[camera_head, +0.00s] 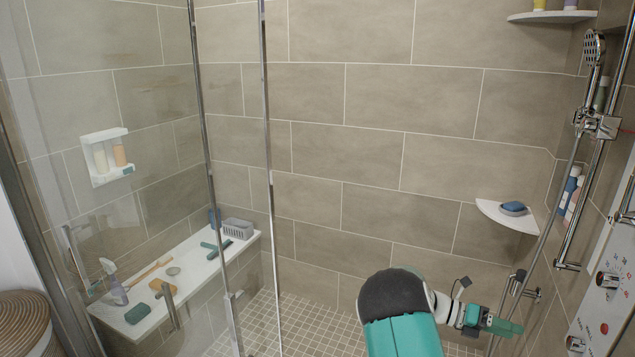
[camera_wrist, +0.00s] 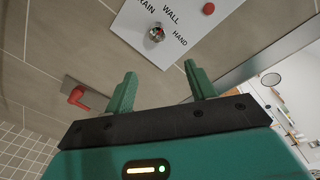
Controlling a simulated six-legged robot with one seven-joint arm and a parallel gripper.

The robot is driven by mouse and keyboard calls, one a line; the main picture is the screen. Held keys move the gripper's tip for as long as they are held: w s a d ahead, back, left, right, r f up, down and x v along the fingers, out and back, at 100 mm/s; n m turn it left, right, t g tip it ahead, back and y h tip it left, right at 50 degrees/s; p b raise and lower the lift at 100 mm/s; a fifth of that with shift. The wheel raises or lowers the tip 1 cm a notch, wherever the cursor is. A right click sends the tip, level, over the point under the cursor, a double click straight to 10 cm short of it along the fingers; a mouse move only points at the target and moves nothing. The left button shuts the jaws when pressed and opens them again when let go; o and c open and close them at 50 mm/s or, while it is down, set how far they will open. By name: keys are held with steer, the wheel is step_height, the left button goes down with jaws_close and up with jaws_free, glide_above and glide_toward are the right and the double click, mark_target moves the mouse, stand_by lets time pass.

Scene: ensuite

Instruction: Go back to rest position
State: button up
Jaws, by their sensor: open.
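My gripper (camera_head: 508,327) is at the lower right of the head view, held out in the shower beside the control panel (camera_head: 603,300). In the wrist view my gripper (camera_wrist: 160,92) shows two green fingers spread well apart with nothing between them. Past the fingertips is the white panel (camera_wrist: 190,22) with the words WALL and HAND and a chrome knob (camera_wrist: 156,34). The fingers appear apart from the panel. The middle of my arm (camera_head: 400,320) shows in teal and black at the bottom of the head view.
A glass screen with metal posts (camera_head: 270,150) stands left of my arm. A bench (camera_head: 190,268) holds bottles, brushes and a grey basket (camera_head: 238,228). A corner shelf (camera_head: 508,219) holds a blue soap (camera_head: 513,207). A shower rail (camera_head: 580,150) stands at right. A red-handled fitting (camera_wrist: 79,97) is on the wall.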

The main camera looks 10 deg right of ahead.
steer(key=s+a+r+m+t+y, duration=0.4)
steer(key=s+a+r+m+t, duration=0.1)
steer(key=a, duration=0.7)
steer(key=s+a+r+m+t+y, duration=0.4)
steer(key=s+a+m, duration=0.4)
steer(key=a+m, duration=0.2)
steer(key=s+a+r+m+t+y, duration=0.5)
steer(key=s+a+r+m+y, duration=0.1)
steer(key=a, duration=0.8)
steer(key=shift+s+r+m+t, duration=0.3)
steer(key=shift+s+r+m, duration=0.3)
steer(key=shift+r+m, duration=0.4)
